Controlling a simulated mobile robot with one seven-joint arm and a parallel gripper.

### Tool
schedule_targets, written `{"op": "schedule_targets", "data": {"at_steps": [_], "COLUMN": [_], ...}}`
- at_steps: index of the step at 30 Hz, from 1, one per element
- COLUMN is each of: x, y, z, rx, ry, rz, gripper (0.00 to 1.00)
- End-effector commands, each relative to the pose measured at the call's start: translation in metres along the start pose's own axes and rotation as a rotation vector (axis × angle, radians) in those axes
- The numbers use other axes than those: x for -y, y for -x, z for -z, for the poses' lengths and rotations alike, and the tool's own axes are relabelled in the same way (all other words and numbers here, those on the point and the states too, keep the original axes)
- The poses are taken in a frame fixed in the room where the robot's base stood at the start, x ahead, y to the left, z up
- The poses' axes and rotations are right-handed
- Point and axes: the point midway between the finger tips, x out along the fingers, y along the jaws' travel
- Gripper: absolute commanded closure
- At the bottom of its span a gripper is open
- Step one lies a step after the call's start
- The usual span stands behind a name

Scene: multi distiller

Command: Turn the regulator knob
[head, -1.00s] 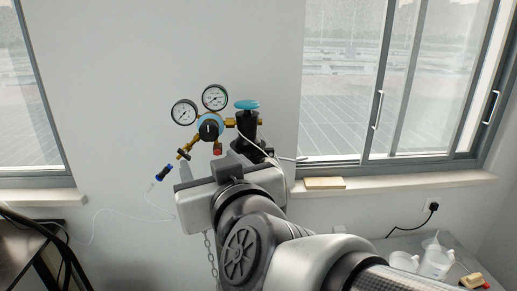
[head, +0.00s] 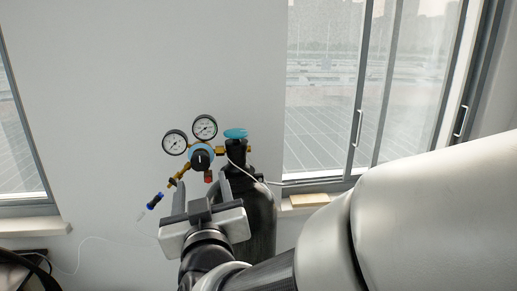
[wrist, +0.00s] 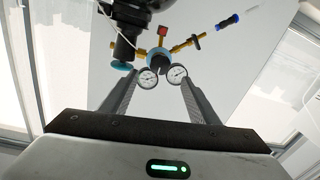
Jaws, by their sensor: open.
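The regulator's black round knob (head: 200,158) sits at the centre of a blue-faced brass regulator (head: 189,153) with two dial gauges (head: 204,127). The regulator is fixed to a dark gas cylinder (head: 262,215) with a teal handwheel (head: 236,133). My gripper (head: 203,186) is open and empty. In the head view its fingers point up, just below the knob in the picture. In the wrist view the regulator appears inverted, with the gauges (wrist: 148,78) between my fingertips (wrist: 159,77). No contact is visible, and the exact gap to the knob cannot be told.
A red fitting (head: 208,177) is below the knob. A blue connector (head: 155,201) with a thin tube hangs lower left. A white hose runs from the regulator across the cylinder. A pale block (head: 310,200) lies on the window sill. The wall above the gauges is clear.

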Motion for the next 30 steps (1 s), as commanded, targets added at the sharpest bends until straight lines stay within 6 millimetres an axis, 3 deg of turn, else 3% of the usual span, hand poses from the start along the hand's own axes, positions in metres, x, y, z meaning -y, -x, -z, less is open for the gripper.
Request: {"op": "schedule_targets", "data": {"at_steps": [6,13,18,27,30], "x": [-0.001,-0.001,-0.001,-0.001,-0.001], "y": [-0.050,-0.086,-0.097,-0.098,-0.098], "z": [-0.003,-0.002,-0.002,-0.003,-0.002], "rx": [0.002,0.001,0.001,0.001,0.001], "ry": [0.001,0.000,0.000,0.000,0.000], "rz": [-0.003,-0.002,-0.001,-0.001,-0.001], "gripper": [0.45,0.45,0.45,0.45,0.62]}}
